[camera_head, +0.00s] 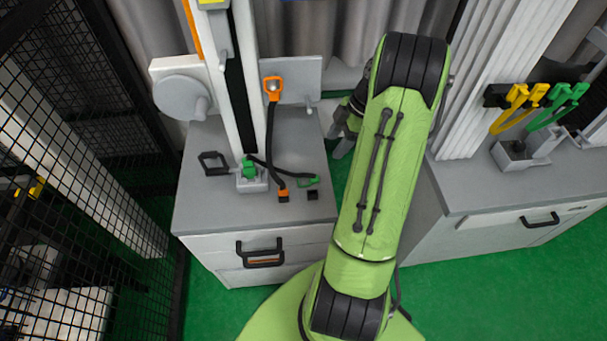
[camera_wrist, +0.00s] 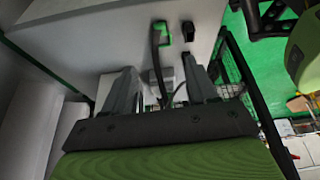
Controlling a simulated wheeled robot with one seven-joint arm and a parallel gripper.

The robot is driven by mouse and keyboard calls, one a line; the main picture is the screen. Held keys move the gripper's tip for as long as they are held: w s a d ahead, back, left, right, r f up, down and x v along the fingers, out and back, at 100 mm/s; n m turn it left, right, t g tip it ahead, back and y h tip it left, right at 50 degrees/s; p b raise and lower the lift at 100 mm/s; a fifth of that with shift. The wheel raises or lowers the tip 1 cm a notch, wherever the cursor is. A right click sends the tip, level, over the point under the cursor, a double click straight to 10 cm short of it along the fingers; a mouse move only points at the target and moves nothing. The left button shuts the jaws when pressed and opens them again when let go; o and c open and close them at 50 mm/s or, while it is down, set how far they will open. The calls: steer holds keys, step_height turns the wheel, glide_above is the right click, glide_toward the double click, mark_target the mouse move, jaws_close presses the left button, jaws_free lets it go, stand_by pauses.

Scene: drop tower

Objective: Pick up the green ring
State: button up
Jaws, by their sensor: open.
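A small green ring (camera_head: 308,182) lies on the grey cabinet top, at the end of a black strap, near the front right corner. It also shows in the wrist view (camera_wrist: 162,33) as a green loop near the top, beyond the fingertips. My gripper (camera_wrist: 160,66) is open, with nothing between its two grey fingers. In the head view my gripper (camera_head: 343,135) is mostly hidden behind my arm, to the right of the cabinet top and apart from the ring.
A drop tower (camera_head: 249,80) rises from the cabinet top (camera_head: 205,210). A black strap with an orange hook (camera_head: 273,88) hangs beside it. A small black block (camera_head: 312,195) lies near the ring. Yellow and green clamps (camera_head: 560,103) stand on the right cabinet. A black mesh fence (camera_head: 90,150) bounds the left.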

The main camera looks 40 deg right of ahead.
mark_target(312, 179)
steer(key=b+x, duration=0.2)
steer(key=x, duration=0.5)
steer(key=b+x, duration=0.1)
steer(key=x, duration=0.6)
steer(key=shift+s+f+b, duration=0.2)
steer(key=shift+b, duration=0.2)
steer(key=shift+r, duration=0.1)
jaws_close()
